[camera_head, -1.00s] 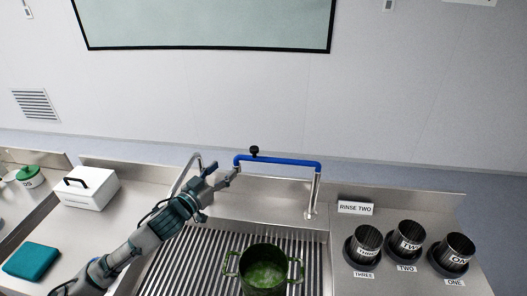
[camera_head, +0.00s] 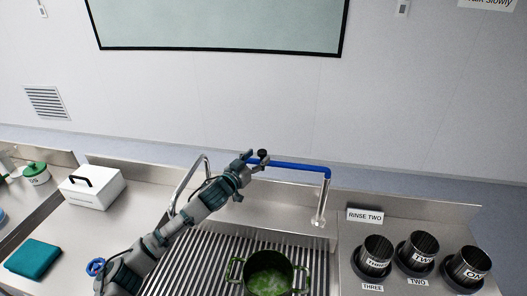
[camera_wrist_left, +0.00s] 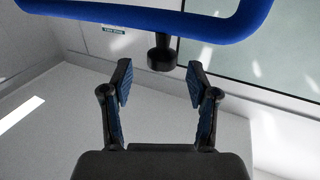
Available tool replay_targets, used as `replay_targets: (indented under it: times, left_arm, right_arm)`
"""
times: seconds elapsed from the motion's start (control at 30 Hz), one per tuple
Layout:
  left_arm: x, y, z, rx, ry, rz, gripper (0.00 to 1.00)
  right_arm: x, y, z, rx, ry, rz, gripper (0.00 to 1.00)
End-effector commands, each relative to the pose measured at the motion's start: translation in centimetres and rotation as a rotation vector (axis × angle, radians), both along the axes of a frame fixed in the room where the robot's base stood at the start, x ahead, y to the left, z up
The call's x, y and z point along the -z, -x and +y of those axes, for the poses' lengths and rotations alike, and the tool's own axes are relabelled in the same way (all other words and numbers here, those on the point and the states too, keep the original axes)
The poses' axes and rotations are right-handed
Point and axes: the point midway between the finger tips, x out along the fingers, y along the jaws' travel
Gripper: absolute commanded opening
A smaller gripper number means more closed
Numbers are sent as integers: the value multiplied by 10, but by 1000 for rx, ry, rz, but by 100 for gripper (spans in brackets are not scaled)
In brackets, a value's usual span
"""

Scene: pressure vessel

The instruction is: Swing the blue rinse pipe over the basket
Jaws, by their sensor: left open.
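The blue rinse pipe (camera_head: 300,166) runs left from the top of a silver post at the back of the slatted sink. Its black knob (camera_head: 262,153) is at the pipe's left end, beside my left gripper (camera_head: 256,160). In the left wrist view the pipe (camera_wrist_left: 195,27) crosses the top, with a black end piece (camera_wrist_left: 161,55) between and beyond the open fingers (camera_wrist_left: 158,85). The fingers are apart and hold nothing. Contact with the pipe cannot be told. A green pot (camera_head: 268,272) with two handles stands on the slats. No basket can be made out. My right gripper is not in view.
A silver curved pipe (camera_head: 189,180) stands to the left behind my left arm. Black cups (camera_head: 418,249) and a RINSE TWO sign (camera_head: 365,216) are on the right counter. A white box (camera_head: 92,187) and teal cloth (camera_head: 34,258) lie left.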

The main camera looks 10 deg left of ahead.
Motion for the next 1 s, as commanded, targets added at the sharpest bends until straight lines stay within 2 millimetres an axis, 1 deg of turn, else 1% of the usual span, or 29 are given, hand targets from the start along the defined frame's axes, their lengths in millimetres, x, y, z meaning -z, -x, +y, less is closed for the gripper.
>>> replay_targets:
  times: [0.03,0.1,0.23,0.4,0.63,0.67,0.7,0.77,0.8,0.87,0.9,1.0]
  left_arm:
    - [-2,-9,-4,0,1,-2,60]
    - [-1,-19,-8,-1,-1,0,60]
    - [-1,-32,-14,0,-1,0,60]
    - [0,-39,-17,0,-2,-1,60]
    - [0,-39,-17,0,-2,-1,60]
    - [0,-39,-17,0,-1,0,52]
    - [0,-39,-16,0,-1,0,42]
    - [0,-39,-16,0,-1,0,27]
    - [0,-39,-16,0,-1,0,17]
    - [0,-39,-17,1,-1,0,2]
    - [0,-39,-17,1,-1,0,0]
    - [0,-39,-17,1,0,0,0]
  right_arm:
    - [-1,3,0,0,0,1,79]
    - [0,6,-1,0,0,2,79]
    - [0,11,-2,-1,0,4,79]
    - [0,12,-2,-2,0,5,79]
    - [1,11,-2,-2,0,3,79]
    - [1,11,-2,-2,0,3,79]
    - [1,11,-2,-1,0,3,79]
    - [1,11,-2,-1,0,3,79]
    - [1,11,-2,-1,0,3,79]
    - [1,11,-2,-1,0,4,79]
    - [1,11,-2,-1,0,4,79]
    - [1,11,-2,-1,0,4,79]
